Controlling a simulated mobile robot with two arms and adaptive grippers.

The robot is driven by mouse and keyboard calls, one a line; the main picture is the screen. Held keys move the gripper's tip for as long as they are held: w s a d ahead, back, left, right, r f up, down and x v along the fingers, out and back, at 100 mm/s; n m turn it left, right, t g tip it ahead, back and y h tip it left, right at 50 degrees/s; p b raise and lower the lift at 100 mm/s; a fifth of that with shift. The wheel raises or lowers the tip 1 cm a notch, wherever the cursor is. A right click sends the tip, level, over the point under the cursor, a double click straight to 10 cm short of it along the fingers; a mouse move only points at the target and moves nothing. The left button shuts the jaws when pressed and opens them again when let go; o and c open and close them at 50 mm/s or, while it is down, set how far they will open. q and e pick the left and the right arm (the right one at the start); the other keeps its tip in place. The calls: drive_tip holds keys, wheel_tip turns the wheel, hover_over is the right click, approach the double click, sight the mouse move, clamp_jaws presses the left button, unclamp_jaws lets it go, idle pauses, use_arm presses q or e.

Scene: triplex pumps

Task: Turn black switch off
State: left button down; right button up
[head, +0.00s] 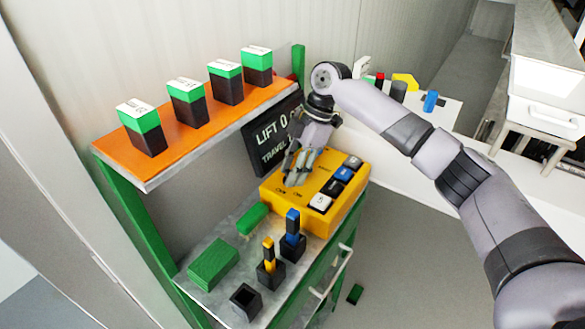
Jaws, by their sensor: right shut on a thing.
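A yellow control box (322,221) stands at the back right of the lower metal shelf. Along its right side sit white, blue and black square buttons, among them a black one (331,188). My right gripper (298,178) is over the left part of the box's top, with its fingers pointing down onto it. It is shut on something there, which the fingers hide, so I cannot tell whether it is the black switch. My left gripper is not in view.
Green blocks (213,263) and black holders with yellow and blue pieces (270,272) stand on the lower shelf (215,303). Several black-green boxes (188,111) stand on the orange upper shelf (200,131). A dark sign (270,148) stands behind the yellow box.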

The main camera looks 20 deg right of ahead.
drive_tip(key=shift+c, duration=1.1)
drive_tip(key=shift+r+m+p, duration=0.2)
drive_tip(key=shift+m+p, duration=0.2)
drive_tip(key=shift+p, duration=0.4)
drive_tip(key=m+t+p, duration=0.1)
drive_tip(key=m+p, duration=0.2)
drive_tip(key=p, duration=0.1)
drive_tip(key=m+t+p, duration=0.1)
drive_tip(key=m+p, duration=0.2)
drive_tip(key=p, duration=0.2)
drive_tip(key=m+t+h+p, duration=0.1)
drive_tip(key=m+p, duration=0.2)
drive_tip(key=p, duration=0.2)
drive_tip(key=shift+s+a+r+t, duration=0.1)
drive_tip(key=shift+s+t, duration=0.15)
drive_tip(key=shift+t, duration=0.05)
drive_tip(key=shift+f+m+t+h+p, duration=0.2)
drive_tip(key=shift+m+t+h+p, duration=0.1)
drive_tip(key=shift+m+p, duration=0.85)
drive_tip(key=o, duration=0.9)
